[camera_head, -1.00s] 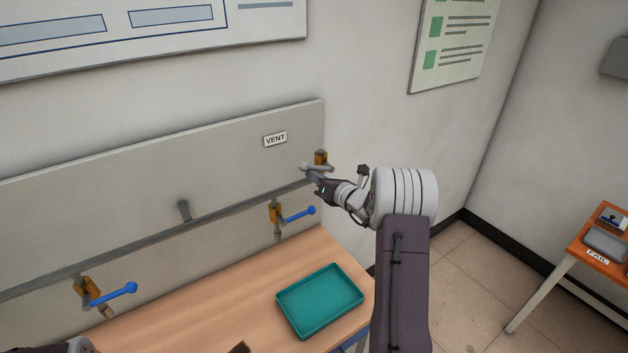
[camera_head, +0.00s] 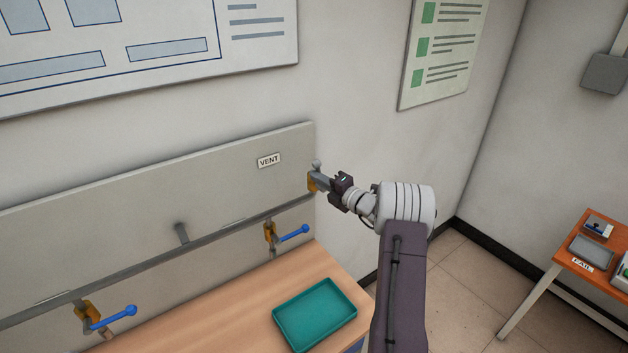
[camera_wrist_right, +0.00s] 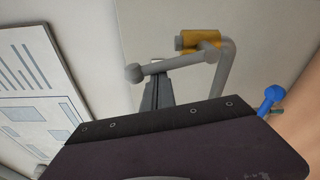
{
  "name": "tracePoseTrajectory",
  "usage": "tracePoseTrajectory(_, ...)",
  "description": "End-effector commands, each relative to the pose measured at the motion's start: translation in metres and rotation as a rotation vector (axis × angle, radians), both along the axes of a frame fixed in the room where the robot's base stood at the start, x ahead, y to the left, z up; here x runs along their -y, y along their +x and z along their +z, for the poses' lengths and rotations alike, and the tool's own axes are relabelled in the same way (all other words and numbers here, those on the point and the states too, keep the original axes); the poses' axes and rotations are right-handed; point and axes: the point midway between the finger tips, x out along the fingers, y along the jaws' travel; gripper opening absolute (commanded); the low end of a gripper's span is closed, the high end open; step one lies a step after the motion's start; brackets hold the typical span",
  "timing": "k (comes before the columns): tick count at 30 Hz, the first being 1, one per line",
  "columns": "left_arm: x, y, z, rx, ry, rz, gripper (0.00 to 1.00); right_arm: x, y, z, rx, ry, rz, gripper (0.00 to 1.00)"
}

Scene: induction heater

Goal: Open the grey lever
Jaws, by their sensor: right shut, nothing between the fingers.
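The grey lever (camera_head: 316,163) is on the orange-yellow valve (camera_head: 313,183) at the right end of the wall panel, below the VENT label. Its round knob now stands above the valve. My right gripper (camera_head: 323,181) is at this valve, shut and empty. In the right wrist view the lever (camera_wrist_right: 175,64) runs from its ball end to the yellow valve body (camera_wrist_right: 200,39). The closed fingers (camera_wrist_right: 157,92) lie right against or just beside the lever; I cannot tell if they touch. My left gripper is out of view.
Two blue levers (camera_head: 292,234) (camera_head: 116,317) hang on valves along the grey pipe (camera_head: 160,257). A teal tray (camera_head: 315,312) sits on the wooden bench (camera_head: 230,300) below. An orange table (camera_head: 570,252) stands at the right, with floor between.

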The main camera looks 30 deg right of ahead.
Motion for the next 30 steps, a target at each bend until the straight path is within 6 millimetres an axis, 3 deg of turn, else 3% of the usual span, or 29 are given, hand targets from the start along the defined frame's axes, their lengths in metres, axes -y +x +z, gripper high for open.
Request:
tracePoseTrajectory(12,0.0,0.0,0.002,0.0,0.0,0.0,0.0,0.016,0.001,0.005,0.0,-0.008,-0.001,0.0)
tracePoseTrajectory(30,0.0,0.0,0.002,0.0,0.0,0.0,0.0,0.02,0.001,0.007,0.003,-0.009,-0.004,0.0)
